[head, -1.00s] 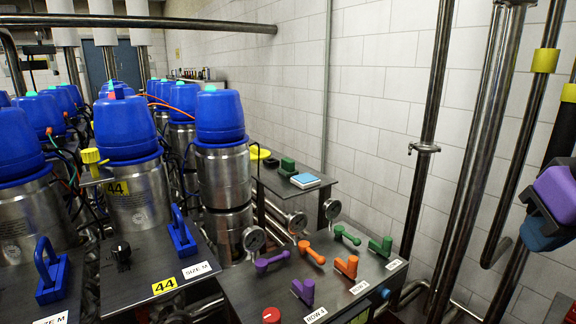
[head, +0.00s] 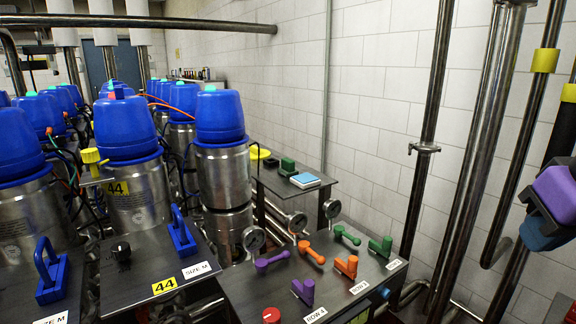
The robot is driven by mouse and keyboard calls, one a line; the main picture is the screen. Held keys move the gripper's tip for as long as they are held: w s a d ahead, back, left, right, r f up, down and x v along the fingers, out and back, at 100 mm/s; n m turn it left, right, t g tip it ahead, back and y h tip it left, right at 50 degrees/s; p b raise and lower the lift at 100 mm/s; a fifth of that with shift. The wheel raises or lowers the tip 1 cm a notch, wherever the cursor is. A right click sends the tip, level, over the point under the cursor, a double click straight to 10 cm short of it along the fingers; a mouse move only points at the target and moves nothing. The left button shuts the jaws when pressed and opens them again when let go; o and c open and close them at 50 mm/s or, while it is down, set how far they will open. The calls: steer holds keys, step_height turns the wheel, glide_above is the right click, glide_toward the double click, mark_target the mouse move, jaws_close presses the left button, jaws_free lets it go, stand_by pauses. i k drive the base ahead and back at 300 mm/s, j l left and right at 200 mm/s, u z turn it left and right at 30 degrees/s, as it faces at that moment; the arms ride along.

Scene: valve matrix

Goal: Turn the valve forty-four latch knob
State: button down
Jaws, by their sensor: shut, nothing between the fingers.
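Valve forty-four is a steel cylinder (head: 138,208) with a blue cap (head: 127,127) and a yellow 44 tag, left of centre in the head view. A yellow knob (head: 91,156) sticks out at its upper left. On the dark panel (head: 140,272) in front of it sits a small black round knob (head: 121,251) with a light mark, near a second yellow 44 label (head: 164,287). I cannot tell which of the two knobs is the latch knob. Nothing touches either knob.
A blue handle (head: 182,235) stands right of the black knob, and another (head: 49,272) stands on the panel to the left. A console (head: 245,300) with purple, orange and green levers stands to the right. Steel pipes (head: 480,150) rise at the right. More blue-capped valves crowd behind.

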mark_target(91, 156)
steer(key=u, duration=1.3)
steer(key=i+j, duration=0.15)
steer(key=j, duration=0.15)
steer(key=i+j, duration=0.2)
steer(key=i+j+z, duration=0.1)
steer(key=j, duration=0.3)
steer(key=i+j, duration=0.4)
steer(key=j+z, duration=0.05)
